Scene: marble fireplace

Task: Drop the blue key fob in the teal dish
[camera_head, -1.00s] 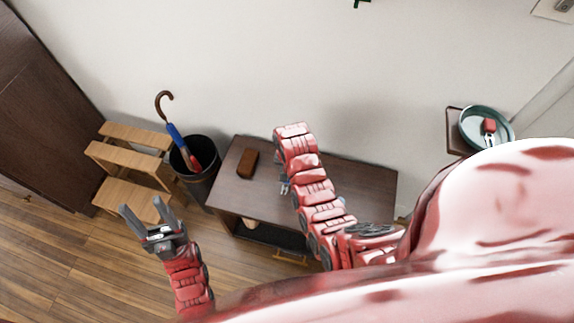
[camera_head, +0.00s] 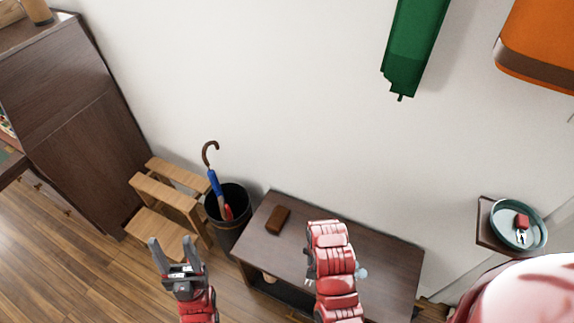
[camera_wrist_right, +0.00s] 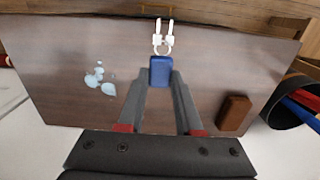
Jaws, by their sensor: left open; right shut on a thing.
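The blue key fob (camera_wrist_right: 160,71), with a ring and white keys, is between the fingertips of my right gripper (camera_wrist_right: 161,80) in the right wrist view, above the dark bench. The gripper is shut on it. In the head view, my right arm hides that gripper and the fob. The teal dish (camera_head: 499,237) sits on a small wall shelf at the right, with a red key fob (camera_head: 521,222) and keys inside. My left gripper (camera_head: 175,254) is open and empty, at the lower left in front of the wooden step stool.
The dark bench (camera_head: 390,257) carries a brown block (camera_head: 278,220) and a pale blue item (camera_wrist_right: 100,82). A black bin (camera_head: 229,234) with umbrellas stands left of it, beside the step stool (camera_head: 160,228). Green (camera_head: 414,45) and orange (camera_head: 540,45) things hang on the wall above.

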